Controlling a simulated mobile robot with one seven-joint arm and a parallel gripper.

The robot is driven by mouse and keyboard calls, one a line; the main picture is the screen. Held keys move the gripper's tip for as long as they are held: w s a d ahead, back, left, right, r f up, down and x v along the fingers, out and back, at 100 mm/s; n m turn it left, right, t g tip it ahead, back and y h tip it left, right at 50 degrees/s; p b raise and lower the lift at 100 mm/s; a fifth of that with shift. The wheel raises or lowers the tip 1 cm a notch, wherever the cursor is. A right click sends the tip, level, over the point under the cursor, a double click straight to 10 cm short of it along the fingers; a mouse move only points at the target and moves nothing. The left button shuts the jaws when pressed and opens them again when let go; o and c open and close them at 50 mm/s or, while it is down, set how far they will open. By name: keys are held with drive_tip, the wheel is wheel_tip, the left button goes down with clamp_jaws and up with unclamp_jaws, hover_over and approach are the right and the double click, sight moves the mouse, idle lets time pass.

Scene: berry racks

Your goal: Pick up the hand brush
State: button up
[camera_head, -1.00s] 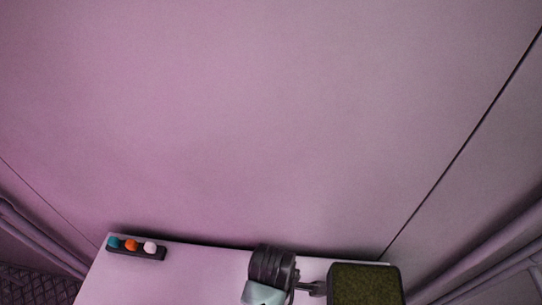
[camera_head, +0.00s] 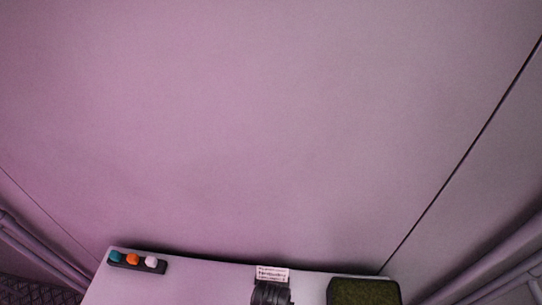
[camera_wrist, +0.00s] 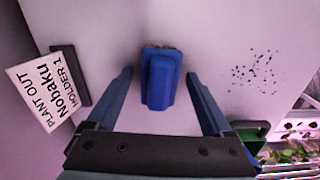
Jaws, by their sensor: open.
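A blue thing that looks like the hand brush (camera_wrist: 160,82) lies on the pale tabletop in the wrist view, with a thin dark edge at its far end. Its long side runs away from my gripper. My gripper (camera_wrist: 160,76) is open, with one blue finger on each side of the brush and a gap on both sides. I cannot tell how high the fingers are above it.
A white card sign (camera_wrist: 50,88) in a dark holder stands left in the wrist view. Dark specks (camera_wrist: 254,73) lie right of the brush. A green container (camera_wrist: 250,131) and planted rack (camera_wrist: 300,130) are lower right. The head view shows a coloured-knob strip (camera_head: 137,261) and a mossy-topped box (camera_head: 363,291).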

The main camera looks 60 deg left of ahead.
clamp_jaws()
drive_tip(key=shift+r, duration=0.1)
wheel_tip(320, 180, up, 10)
drive_tip(key=shift+f+b, duration=0.1)
drive_tip(key=shift+b, duration=0.45)
drive_tip(key=c, duration=0.5)
unclamp_jaws()
drive_tip(key=c, duration=0.7)
